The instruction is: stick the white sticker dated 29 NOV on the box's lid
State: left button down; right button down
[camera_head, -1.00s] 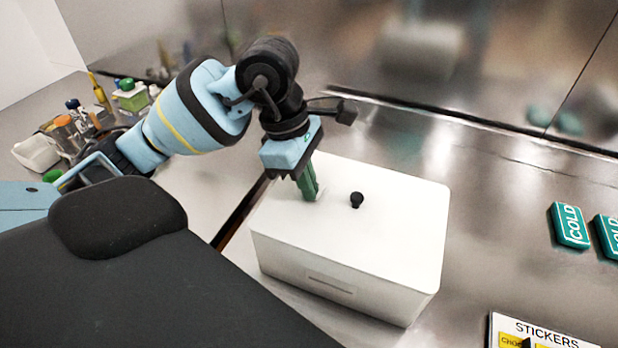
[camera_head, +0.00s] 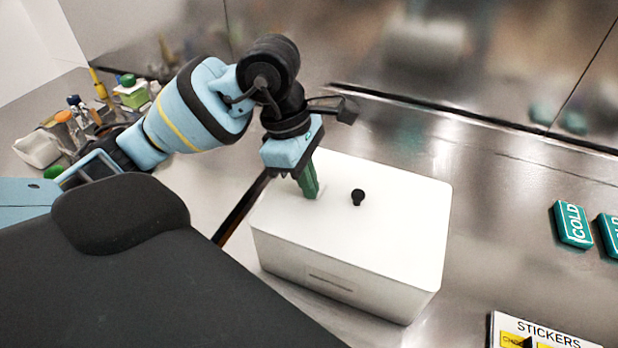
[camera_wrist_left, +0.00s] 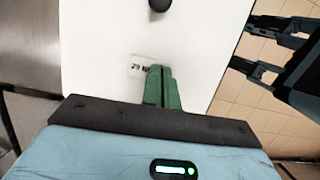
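The white box (camera_head: 345,282) stands on the steel counter, its white lid (camera_head: 400,225) closed, with a black knob (camera_head: 358,197). The knob also shows at the top of the left wrist view (camera_wrist_left: 159,4). The white sticker (camera_wrist_left: 140,64) lies flat-looking against the lid, its printed "29 N" readable and its right part hidden by my fingers. My left gripper (camera_head: 312,192) has its green fingers together, tips down at the lid beside the knob. In the left wrist view the tips (camera_wrist_left: 161,70) overlap the sticker; I see no clear pinch on it. My right gripper (camera_wrist_left: 252,46) shows with dark fingers apart, beyond the lid.
Two teal COLD blocks (camera_head: 572,224) lie on the counter at the right. A STICKERS sheet (camera_head: 545,333) is at the lower right. Bottles and small containers (camera_head: 75,120) crowd the far left.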

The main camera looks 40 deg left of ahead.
pick_arm(q)
jog(key=shift+f, duration=0.1)
dwell(0.3)
jog(key=c, duration=1.6)
grip_release()
jog(key=shift+o, duration=0.3)
jog(key=o, duration=0.5)
jog(key=shift+r+p, duration=1.1)
jog(key=shift+r, duration=1.3)
jog(key=shift+r+p, duration=0.5)
jog(key=shift+r, duration=0.65)
pick_arm(e)
jog(key=w+r+t, duration=0.1)
jog(key=w+r, duration=0.3)
jog(key=r, duration=0.1)
jog(key=shift+r, duration=0.15)
